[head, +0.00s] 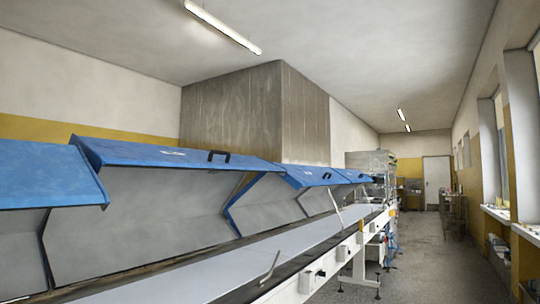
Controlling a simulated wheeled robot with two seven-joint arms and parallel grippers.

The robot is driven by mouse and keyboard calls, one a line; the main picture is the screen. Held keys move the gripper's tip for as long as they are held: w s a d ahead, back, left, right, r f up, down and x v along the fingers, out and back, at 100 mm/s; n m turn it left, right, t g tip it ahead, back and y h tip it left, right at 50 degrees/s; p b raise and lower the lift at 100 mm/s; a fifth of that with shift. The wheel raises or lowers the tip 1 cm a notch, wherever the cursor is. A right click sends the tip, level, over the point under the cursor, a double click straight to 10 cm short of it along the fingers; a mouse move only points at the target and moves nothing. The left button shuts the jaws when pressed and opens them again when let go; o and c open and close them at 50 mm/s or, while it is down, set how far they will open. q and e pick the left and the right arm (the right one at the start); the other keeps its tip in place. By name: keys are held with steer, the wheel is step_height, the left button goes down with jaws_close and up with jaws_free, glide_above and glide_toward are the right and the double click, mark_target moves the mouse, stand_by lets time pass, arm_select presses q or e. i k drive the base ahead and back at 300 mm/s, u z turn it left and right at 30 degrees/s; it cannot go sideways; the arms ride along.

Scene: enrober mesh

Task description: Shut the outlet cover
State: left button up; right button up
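A long machine line runs from the lower left into the distance, with several blue-topped covers raised open over its grey belt (215,272). The nearest cover (45,172) is cut off at the left edge. The second cover (150,155) is tilted up and has a black handle (218,155) on its upper edge. Further covers (310,176) stand open beyond it. I cannot tell which one is the outlet cover. Neither of my grippers is in view.
A white side rail (318,270) with small boxes edges the belt on its right. The grey floor aisle (425,260) right of the line is mostly clear. Window sills (525,228) with objects run along the right wall, and a white door (437,180) is at the far end.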

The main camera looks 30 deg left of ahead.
mark_target(166, 202)
steer(key=z, duration=0.5)
steer(key=i, duration=2.05)
steer(key=u, duration=0.6)
